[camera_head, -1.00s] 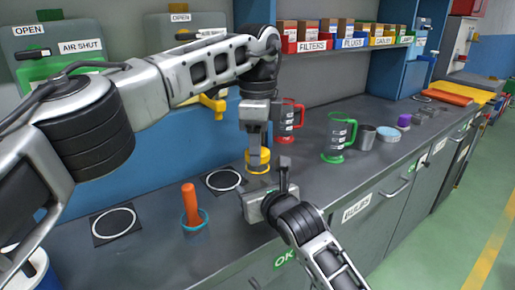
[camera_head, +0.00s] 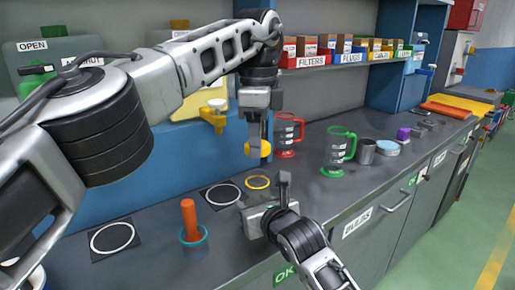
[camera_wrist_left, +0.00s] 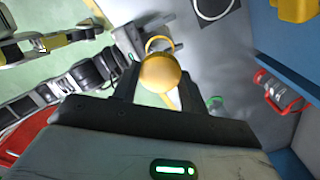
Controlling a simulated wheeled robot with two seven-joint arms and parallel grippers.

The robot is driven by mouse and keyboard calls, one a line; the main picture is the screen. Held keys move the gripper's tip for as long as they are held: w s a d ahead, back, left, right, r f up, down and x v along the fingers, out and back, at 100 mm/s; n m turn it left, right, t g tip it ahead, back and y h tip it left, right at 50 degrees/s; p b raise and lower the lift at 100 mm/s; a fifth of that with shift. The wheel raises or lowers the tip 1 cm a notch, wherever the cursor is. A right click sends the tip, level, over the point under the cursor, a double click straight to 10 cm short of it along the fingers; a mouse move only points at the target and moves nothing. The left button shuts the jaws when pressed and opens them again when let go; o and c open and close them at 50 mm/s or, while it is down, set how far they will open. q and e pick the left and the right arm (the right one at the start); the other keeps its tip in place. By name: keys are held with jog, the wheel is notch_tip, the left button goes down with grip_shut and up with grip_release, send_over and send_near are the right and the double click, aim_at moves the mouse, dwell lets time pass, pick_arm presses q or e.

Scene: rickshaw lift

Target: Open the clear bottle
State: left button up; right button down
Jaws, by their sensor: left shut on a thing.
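My left gripper (camera_head: 256,138) points down above the counter, shut on a round yellow cap (camera_head: 259,149). The cap also shows between the fingers in the left wrist view (camera_wrist_left: 160,74). A yellow ring (camera_head: 258,182) lies lower, at the counter, with a visible gap below the cap; it also shows in the left wrist view (camera_wrist_left: 159,45). I cannot make out a clear bottle body at the ring. My right gripper (camera_head: 272,203) is low over the counter, close beside the ring; its jaw opening is unclear.
An orange rod (camera_head: 189,218) stands in a blue holder (camera_head: 194,242). White circle marks (camera_head: 112,238) lie on the counter. A red-rimmed jug (camera_head: 286,134), a green-rimmed jug (camera_head: 337,152) and a grey cup (camera_head: 366,151) stand to the right. Labelled bins (camera_head: 311,60) sit on the shelf.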

jog(key=c, duration=0.6)
grip_release()
